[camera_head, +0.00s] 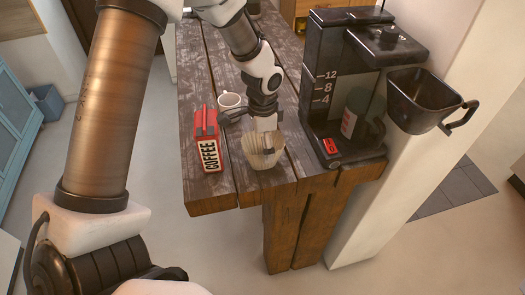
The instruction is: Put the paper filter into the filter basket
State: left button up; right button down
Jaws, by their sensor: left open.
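A pale pleated paper filter (263,158) sits at the front edge of the wooden table. My left gripper (266,126) comes down from above, with its fingers at the filter's upper part. It is open; I cannot tell whether a finger touches the paper, and the gripper hides part of the filter's rim. The black filter basket (423,97), with a handle on its right, is out at the right side of the black coffee maker (345,85). Its open top faces up and no filter shows in it. My right gripper is not in view.
A red coffee package (206,140) stands left of the filter on the table (222,190). A white cup (229,100) stands behind my left gripper. A white wall stands right of the table.

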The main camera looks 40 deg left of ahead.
pick_arm(q)
jog(key=shift+s+d+r, duration=0.1)
jog(key=c, duration=0.5)
